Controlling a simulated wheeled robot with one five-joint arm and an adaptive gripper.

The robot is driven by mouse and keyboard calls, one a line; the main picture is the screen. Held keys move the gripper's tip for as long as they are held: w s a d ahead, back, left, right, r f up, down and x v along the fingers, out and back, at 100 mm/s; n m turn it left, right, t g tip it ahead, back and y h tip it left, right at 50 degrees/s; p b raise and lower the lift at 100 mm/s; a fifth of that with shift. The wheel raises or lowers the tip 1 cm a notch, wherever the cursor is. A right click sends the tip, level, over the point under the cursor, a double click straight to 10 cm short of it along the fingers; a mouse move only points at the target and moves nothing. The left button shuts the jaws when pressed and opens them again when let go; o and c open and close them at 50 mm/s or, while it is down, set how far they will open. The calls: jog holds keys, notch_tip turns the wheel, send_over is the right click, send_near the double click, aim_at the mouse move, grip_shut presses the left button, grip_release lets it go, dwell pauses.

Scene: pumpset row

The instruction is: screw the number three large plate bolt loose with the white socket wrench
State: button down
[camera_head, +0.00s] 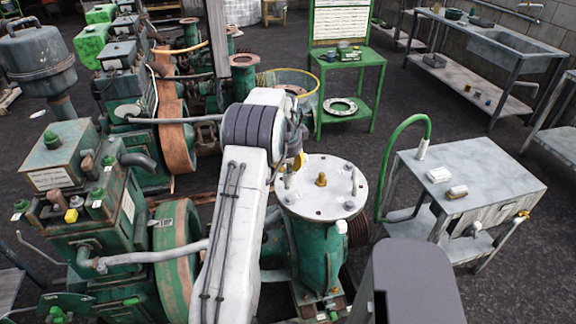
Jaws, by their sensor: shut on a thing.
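The large round pale plate (322,200) tops a green pump body (318,248), with a brass fitting (321,180) at its middle and several bolts around its rim. My gripper (293,166) is at the plate's left rim, partly hidden by my white arm. It is shut on a slim pale tool, the white socket wrench (288,181), of which only a little shows. Its lower end is near a left rim bolt (288,198); I cannot tell whether it sits on it. I cannot read any bolt numbers.
A grey cart (500,185) with small items and a green hose (400,125) stands right of the pump. A green stand (368,57) is behind. Green machines with belt wheels (178,250) crowd the left. Dark floor is clear between the cart and the back bench (545,52).

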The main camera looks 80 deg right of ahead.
aim_at(288, 174)
jog(key=shift+f+b, duration=2.25)
jog(key=shift+f, duration=0.55)
jog(key=shift+f+b, duration=1.55)
jog(key=shift+b, duration=0.05)
jog(key=c, duration=0.8)
grip_release()
jog(key=shift+f, duration=0.1)
jog(key=v, duration=1.2)
dwell(0.4)
